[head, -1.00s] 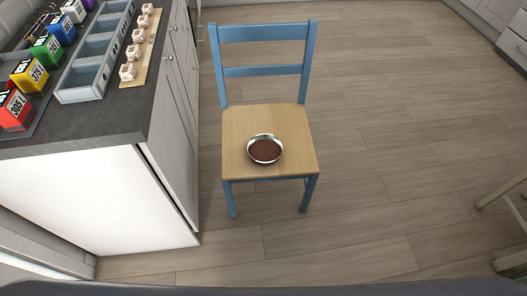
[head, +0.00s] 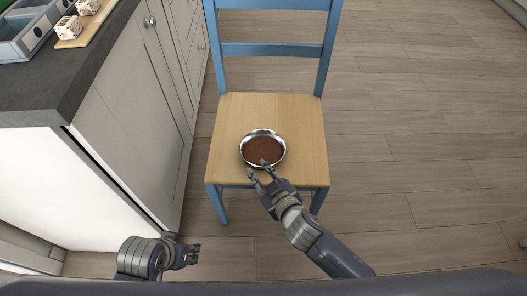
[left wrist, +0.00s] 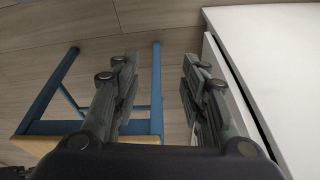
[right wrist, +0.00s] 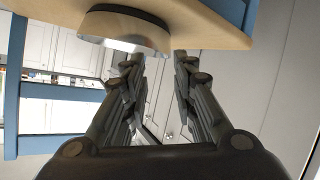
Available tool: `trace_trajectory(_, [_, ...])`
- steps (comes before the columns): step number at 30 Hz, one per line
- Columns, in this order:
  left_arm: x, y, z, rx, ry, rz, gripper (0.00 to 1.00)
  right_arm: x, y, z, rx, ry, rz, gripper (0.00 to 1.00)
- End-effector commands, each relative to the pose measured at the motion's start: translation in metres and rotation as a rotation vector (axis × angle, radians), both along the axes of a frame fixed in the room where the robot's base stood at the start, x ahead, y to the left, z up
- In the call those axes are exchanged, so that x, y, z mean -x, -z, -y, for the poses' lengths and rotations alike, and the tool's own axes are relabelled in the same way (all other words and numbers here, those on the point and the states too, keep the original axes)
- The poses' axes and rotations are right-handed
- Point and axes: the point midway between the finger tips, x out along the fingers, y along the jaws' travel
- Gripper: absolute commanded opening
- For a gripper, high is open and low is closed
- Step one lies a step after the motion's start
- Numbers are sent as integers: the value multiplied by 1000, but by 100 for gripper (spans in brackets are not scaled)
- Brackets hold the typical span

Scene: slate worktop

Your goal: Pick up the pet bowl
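The pet bowl (head: 263,133) is a round metal dish with brown food in it. It stands upright on the wooden seat of the blue chair (head: 226,120). My right gripper (head: 260,171) is open at the bowl's near edge, with no hold on it visible. In the right wrist view the bowl (right wrist: 125,28) shows its silver side just beyond the open fingers (right wrist: 155,68). My left gripper (head: 195,253) is low at the left, in front of the cabinet and away from the bowl. In the left wrist view its fingers (left wrist: 158,70) are apart and empty.
A white cabinet (head: 130,110) with a dark worktop (head: 75,82) stands left of the chair. A wooden board with patterned dice (head: 68,28) lies on the worktop. The chair's backrest (head: 270,50) rises behind the bowl. The floor at the right is clear.

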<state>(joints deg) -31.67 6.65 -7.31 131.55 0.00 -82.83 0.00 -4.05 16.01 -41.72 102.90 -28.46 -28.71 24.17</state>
Motion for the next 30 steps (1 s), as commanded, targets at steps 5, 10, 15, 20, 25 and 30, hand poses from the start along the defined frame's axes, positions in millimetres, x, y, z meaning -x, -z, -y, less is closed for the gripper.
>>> trace_trajectory(5, [3, -13, -1, 0, -1, 10, 40, -5, -8, -9, -13, -11, 29, 26])
trace_trajectory(10, [9, -33, -2, 0, -2, 22, 40, -26, 0, -19, -13, -10, 30, 26])
trace_trajectory(15, [11, -34, -2, 0, -2, 22, 40, -44, 9, -28, -13, -10, 28, 26])
trace_trajectory(20, [11, -30, -2, 0, -2, 22, 40, -53, 14, -33, -13, -10, 28, 26])
trace_trajectory(25, [11, -18, -2, 1, -2, 23, 40, -73, 28, -47, -10, -11, 29, 26])
trace_trajectory(30, [-12, -23, 4, 20, 6, 119, 40, -86, 32, -53, -12, -12, 28, 26])
